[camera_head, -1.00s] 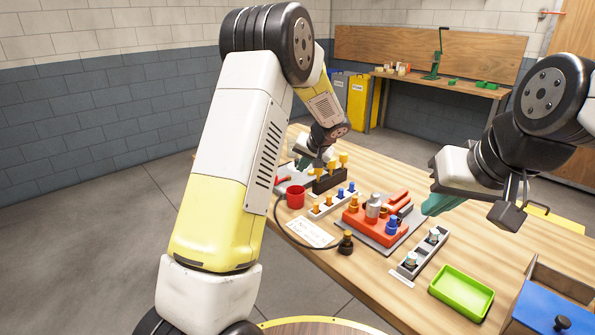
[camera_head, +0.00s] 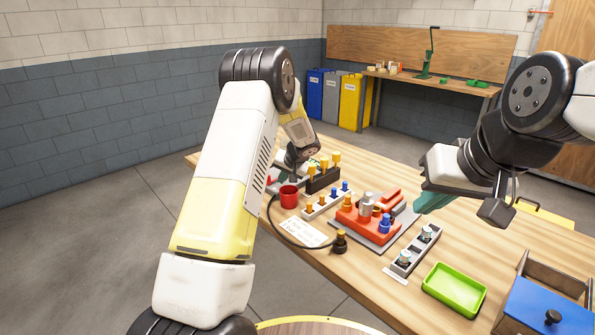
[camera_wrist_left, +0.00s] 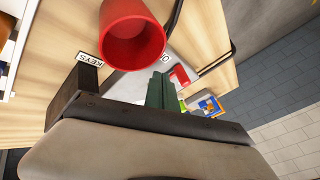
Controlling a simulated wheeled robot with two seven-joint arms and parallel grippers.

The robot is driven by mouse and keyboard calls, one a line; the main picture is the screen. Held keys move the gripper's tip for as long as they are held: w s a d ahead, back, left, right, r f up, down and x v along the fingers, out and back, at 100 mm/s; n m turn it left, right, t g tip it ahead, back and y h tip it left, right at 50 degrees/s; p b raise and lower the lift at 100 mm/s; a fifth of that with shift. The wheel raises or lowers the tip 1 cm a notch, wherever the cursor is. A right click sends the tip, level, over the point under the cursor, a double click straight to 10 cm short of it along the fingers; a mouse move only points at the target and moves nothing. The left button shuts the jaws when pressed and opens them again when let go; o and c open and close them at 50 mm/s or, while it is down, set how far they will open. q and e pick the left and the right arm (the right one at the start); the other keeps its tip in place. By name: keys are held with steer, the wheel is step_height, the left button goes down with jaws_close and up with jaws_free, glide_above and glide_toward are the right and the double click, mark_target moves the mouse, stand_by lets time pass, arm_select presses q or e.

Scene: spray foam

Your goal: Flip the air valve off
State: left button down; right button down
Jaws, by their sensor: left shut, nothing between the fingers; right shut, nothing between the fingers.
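The air valve seems to be the grey plate (camera_head: 272,188) with a red handle (camera_head: 269,181) at the left of the bench, largely hidden by my left arm in the head view. In the left wrist view, the red handle (camera_wrist_left: 181,75) shows just beyond my left gripper's green fingers (camera_wrist_left: 160,92), on the pale plate (camera_wrist_left: 136,83). Whether they touch is unclear. My left gripper (camera_head: 291,163) is shut and empty, low over that plate, its tips partly hidden in the head view. My right gripper (camera_head: 432,201) is shut and empty above the bench, right of the red fixture.
A red cup (camera_head: 288,196) stands close by the plate; it also shows in the left wrist view (camera_wrist_left: 133,35). A black rack with yellow-topped parts (camera_head: 323,180), a red fixture (camera_head: 364,223), a black hose (camera_head: 284,236) and a green tray (camera_head: 455,289) occupy the bench.

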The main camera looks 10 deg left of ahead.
arm_select(q)
steer(key=shift+w+a+r, duration=0.1)
steer(key=shift+w+a, duration=0.1)
steer(key=shift+a, duration=0.95)
steer(key=shift+a, duration=0.2)
